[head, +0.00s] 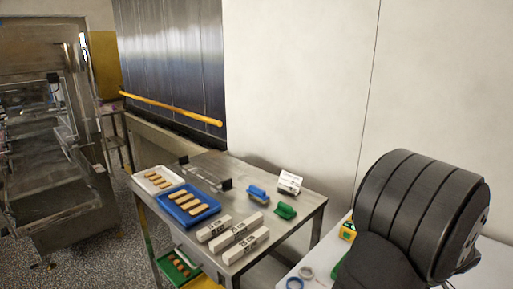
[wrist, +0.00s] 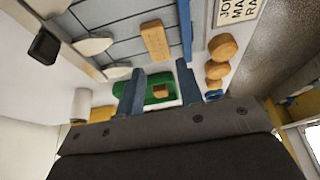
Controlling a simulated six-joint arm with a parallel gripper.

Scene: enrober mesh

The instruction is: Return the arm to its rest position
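My arm (head: 425,210) shows as a large dark ribbed cylinder at the right of the head view, in front of the white wall. Its gripper end is not visible there. In the wrist view my gripper (wrist: 159,78) shows two blue-grey fingers standing well apart, so it is open. A green tray or block (wrist: 120,88) with a small brown piece (wrist: 161,91) shows between and behind the fingers. I see no contact with it, and nothing looks held.
A metal table (head: 208,160) carries a white tray (head: 146,189), a blue tray (head: 172,214) with brown bars, white labelled boxes (head: 240,241), a blue brush (head: 258,193) and a green one (head: 285,211). A pale worktop (head: 305,262) lies beneath my arm. A steel machine (head: 60,205) stands left.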

